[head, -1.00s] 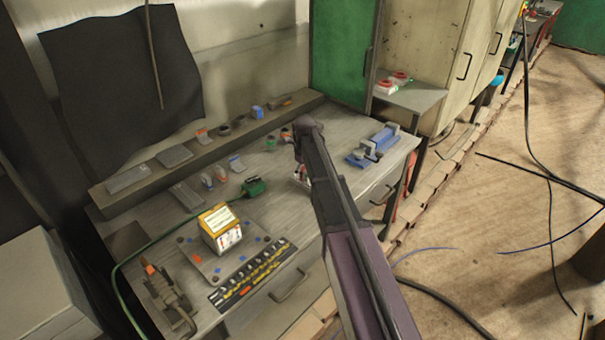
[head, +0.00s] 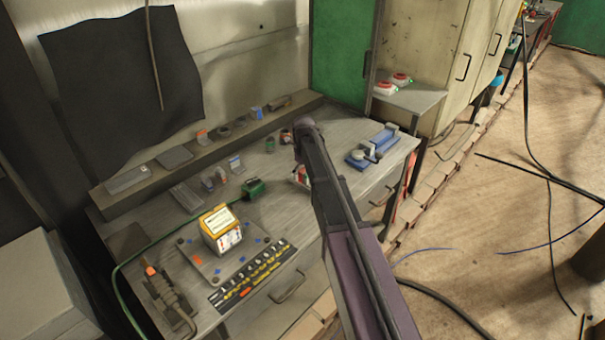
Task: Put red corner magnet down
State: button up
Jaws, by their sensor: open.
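My arm reaches from the lower right up over the workbench (head: 325,240), and its upper end stands above the middle of the bench. My gripper is not seen; the arm itself blocks the view behind it. A small red and white piece (head: 300,176) shows at the arm's left edge, mostly hidden by the arm. I cannot tell whether it is the red corner magnet. A small red-orange and grey piece (head: 202,136) sits on the raised back ledge.
A yellow and white box (head: 221,230) stands on a grey plate at the bench front. A green block (head: 255,188) with a cable lies behind it. A blue fixture (head: 373,145) sits at the right end. Several small parts line the back ledge (head: 240,127).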

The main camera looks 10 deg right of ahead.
aim_at(304, 171)
notch_tip(304, 171, up, 12)
jog(key=p, duration=1.1)
jog(key=shift+f, duration=0.2)
dwell(0.5)
jog(key=s+n, duration=2.8)
jog(key=s, duration=0.1)
jog(key=shift+a+n, duration=0.2)
jog(key=shift+n, duration=0.2)
